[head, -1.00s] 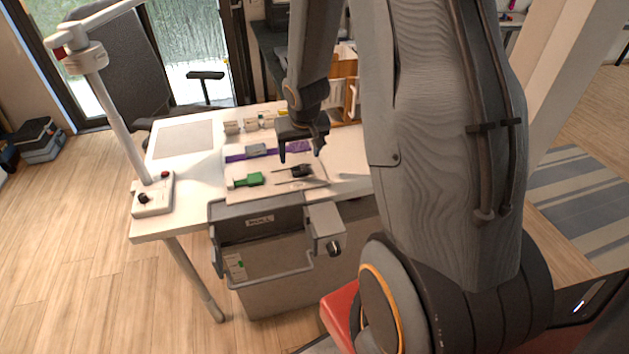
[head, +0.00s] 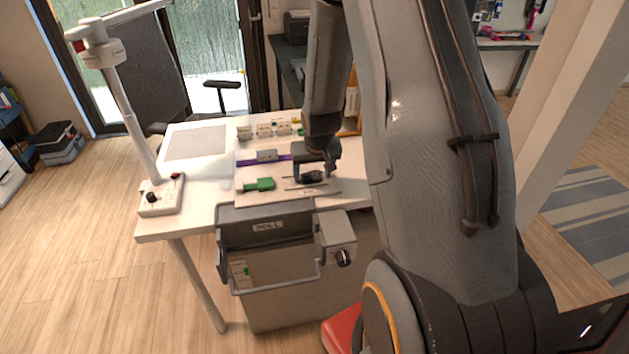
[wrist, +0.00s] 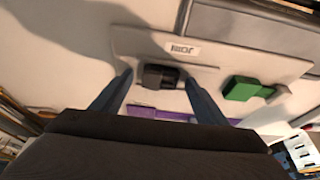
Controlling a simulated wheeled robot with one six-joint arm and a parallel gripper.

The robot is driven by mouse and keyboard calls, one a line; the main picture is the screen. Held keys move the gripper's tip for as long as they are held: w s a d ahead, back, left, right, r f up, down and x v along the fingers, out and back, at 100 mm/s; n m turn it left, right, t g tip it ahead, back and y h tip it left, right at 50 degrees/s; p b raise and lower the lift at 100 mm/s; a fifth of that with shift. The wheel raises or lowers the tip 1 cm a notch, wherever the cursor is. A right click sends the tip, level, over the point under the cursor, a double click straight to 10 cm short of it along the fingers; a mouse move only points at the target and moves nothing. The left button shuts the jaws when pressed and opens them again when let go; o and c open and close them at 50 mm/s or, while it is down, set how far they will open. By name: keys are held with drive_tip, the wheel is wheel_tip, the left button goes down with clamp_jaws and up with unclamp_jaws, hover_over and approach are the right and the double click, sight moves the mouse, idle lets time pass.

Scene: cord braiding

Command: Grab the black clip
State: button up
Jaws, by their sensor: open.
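The black clip (head: 311,176) lies on the pale board on the white table, to the right of a green clip (head: 259,184). In the wrist view the black clip (wrist: 161,76) sits between the tips of my two fingers, with the green clip (wrist: 246,88) to its right. My gripper (head: 314,172) is open and low over the board, its fingers on either side of the black clip; it also shows in the wrist view (wrist: 157,79). I cannot tell whether either finger touches the clip.
A purple strip with a grey clip (head: 267,156) lies behind the black clip. Several small labelled blocks (head: 265,130) stand at the back. A grey bin (head: 270,262) hangs at the table's front. A lamp post on a white base (head: 161,196) stands at the left.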

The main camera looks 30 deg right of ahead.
drive_tip(key=c, duration=1.1)
drive_tip(key=shift+r, duration=0.2)
